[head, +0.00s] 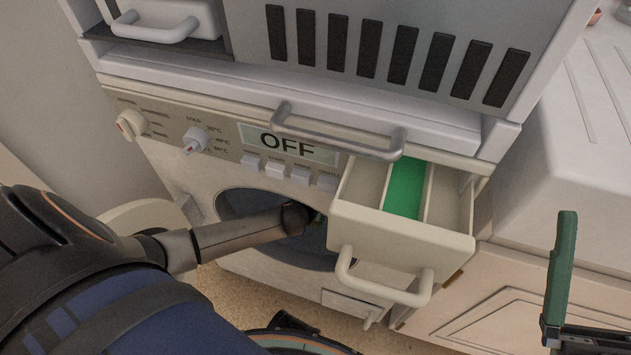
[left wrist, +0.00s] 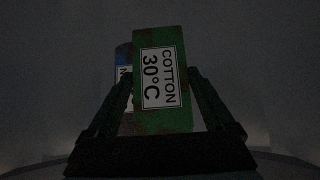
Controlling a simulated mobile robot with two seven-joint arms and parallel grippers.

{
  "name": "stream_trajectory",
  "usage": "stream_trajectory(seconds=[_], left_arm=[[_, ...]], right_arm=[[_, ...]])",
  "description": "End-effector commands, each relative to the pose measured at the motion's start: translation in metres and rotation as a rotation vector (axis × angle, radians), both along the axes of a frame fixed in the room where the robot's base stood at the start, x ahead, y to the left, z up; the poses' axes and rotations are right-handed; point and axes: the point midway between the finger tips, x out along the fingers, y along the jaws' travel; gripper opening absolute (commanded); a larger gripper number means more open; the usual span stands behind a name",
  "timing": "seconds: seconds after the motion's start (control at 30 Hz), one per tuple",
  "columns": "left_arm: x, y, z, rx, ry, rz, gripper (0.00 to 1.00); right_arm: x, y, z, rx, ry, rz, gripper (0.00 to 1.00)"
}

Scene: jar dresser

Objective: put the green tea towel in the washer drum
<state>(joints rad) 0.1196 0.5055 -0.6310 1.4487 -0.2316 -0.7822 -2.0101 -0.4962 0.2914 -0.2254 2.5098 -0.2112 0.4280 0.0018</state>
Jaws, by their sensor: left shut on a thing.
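The green tea towel (left wrist: 185,118) shows in the dark left wrist view as a green block with a white "COTTON 30°C" label facing me. My left gripper (left wrist: 160,74) is shut on it, with a finger on each side. In the head view my left arm reaches into the round drum opening (head: 229,203) of the washer (head: 172,165), and the gripper and towel are mostly hidden there. A blue thing with a partly covered label (left wrist: 123,72) shows behind the towel. One green-padded finger of my right gripper (head: 562,270) shows at the right edge.
The washer's drawer (head: 400,240) is pulled out right of the opening, with a green middle compartment (head: 405,188). The washer's display reads OFF. The open door (head: 145,215) is on the left, partly behind my arm.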

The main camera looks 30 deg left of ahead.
Motion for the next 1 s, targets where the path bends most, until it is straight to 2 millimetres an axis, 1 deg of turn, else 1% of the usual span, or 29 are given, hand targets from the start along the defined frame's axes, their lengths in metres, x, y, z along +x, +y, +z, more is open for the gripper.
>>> stream_trajectory(seconds=[0.23, 0.27, 0.37, 0.4, 0.63, 0.77, 1.0], left_arm=[[0.001, -0.001, -0.005, -0.001, -0.002, -0.001, 0.30], [0.000, -0.001, -0.005, -0.001, -0.001, -0.001, 0.88], [0.000, -0.001, -0.005, -0.001, -0.001, -0.001, 0.99], [0.000, -0.001, -0.005, 0.000, -0.001, -0.001, 1.00], [0.000, 0.000, -0.003, 0.000, -0.001, -0.001, 1.00], [0.000, 0.000, 0.010, -0.002, -0.002, -0.001, 1.00], [-0.034, -0.009, 0.048, 0.000, 0.001, -0.004, 1.00]], right_arm=[[0.000, 0.000, -0.001, 0.003, 0.001, 0.001, 1.00], [0.000, 0.000, -0.001, 0.003, 0.003, 0.002, 1.00], [0.000, 0.000, -0.001, 0.003, 0.003, 0.002, 1.00], [0.000, 0.000, -0.001, 0.002, 0.003, 0.002, 1.00], [0.000, 0.001, -0.001, 0.001, 0.003, 0.003, 1.00], [0.000, 0.001, 0.004, -0.002, 0.000, 0.002, 1.00], [-0.002, 0.001, 0.037, -0.033, -0.027, -0.020, 1.00]])
